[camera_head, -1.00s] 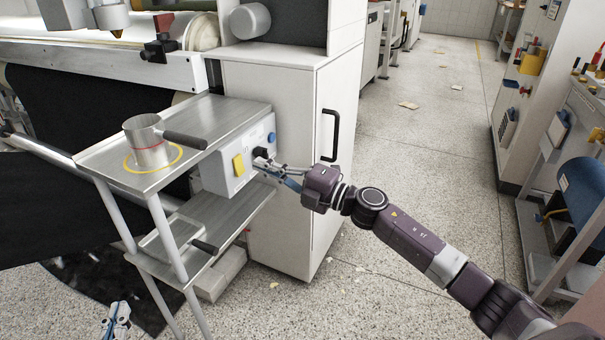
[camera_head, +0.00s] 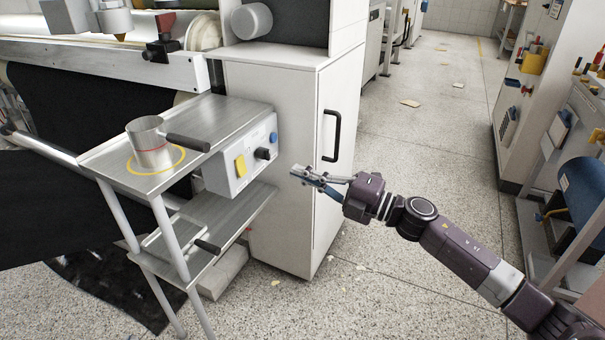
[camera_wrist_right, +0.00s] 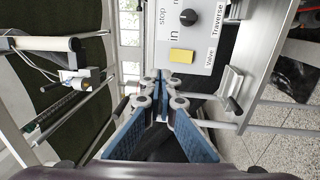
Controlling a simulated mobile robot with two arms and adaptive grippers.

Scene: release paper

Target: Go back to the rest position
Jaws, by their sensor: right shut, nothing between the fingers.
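My right gripper (camera_head: 303,175) is in front of the white cabinet, to the right of the control box (camera_head: 238,160), clear of it. Its fingers are together and hold nothing. In the right wrist view the gripper (camera_wrist_right: 162,78) shows its blue pads converging to closed tips, with the control box (camera_wrist_right: 205,35) beyond. The box carries a black knob (camera_head: 262,154), a yellow plate (camera_head: 240,166) and a blue button (camera_head: 272,136).
A metal cart (camera_head: 105,157) bears a steel pot (camera_head: 149,143) inside a yellow ring. A white cabinet (camera_head: 285,95) with a black handle (camera_head: 331,135) stands behind my right gripper.

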